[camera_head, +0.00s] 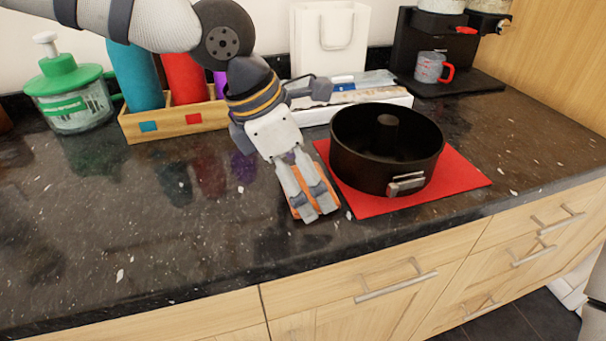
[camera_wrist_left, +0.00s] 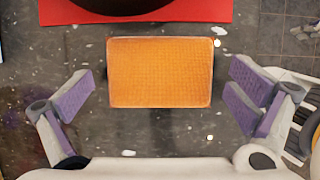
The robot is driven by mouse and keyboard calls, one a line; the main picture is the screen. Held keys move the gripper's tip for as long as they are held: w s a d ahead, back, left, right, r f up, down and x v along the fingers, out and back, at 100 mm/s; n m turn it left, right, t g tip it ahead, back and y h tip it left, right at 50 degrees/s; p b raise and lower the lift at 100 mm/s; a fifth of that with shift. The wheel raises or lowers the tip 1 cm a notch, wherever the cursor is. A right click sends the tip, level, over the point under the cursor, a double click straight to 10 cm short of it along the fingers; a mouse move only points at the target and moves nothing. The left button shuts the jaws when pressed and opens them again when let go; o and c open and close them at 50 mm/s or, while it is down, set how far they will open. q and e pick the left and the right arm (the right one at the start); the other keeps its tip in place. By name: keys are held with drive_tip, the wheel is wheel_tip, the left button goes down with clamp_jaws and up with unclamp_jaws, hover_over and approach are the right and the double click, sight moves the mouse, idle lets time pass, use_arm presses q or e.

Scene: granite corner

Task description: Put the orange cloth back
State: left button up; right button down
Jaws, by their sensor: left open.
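The orange cloth (camera_wrist_left: 160,72) lies as a flat rectangle on the dark granite counter. It is centred in the left wrist view, just in front of the red mat. My left gripper (camera_wrist_left: 160,97) is open, with one finger pair on each side of the cloth and gaps between. In the head view my left gripper (camera_head: 316,210) points down over the cloth and hides most of it; only orange slivers show beside the fingers. A wooden box (camera_head: 178,122) with coloured labels holds a blue (camera_head: 136,75), a red (camera_head: 184,77) and a purple item at the back left.
A black ring pan (camera_head: 386,160) stands on the red mat (camera_head: 455,177), close right of the gripper. A green-lidded jar (camera_head: 72,100), white bag (camera_head: 330,40), white box (camera_head: 360,98) and coffee machine (camera_head: 405,60) with a cup (camera_head: 430,67) line the back. The front left counter is clear.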

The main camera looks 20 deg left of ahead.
use_arm(q)
drive_tip(key=v, duration=1.2)
drive_tip(key=shift+r, duration=0.25)
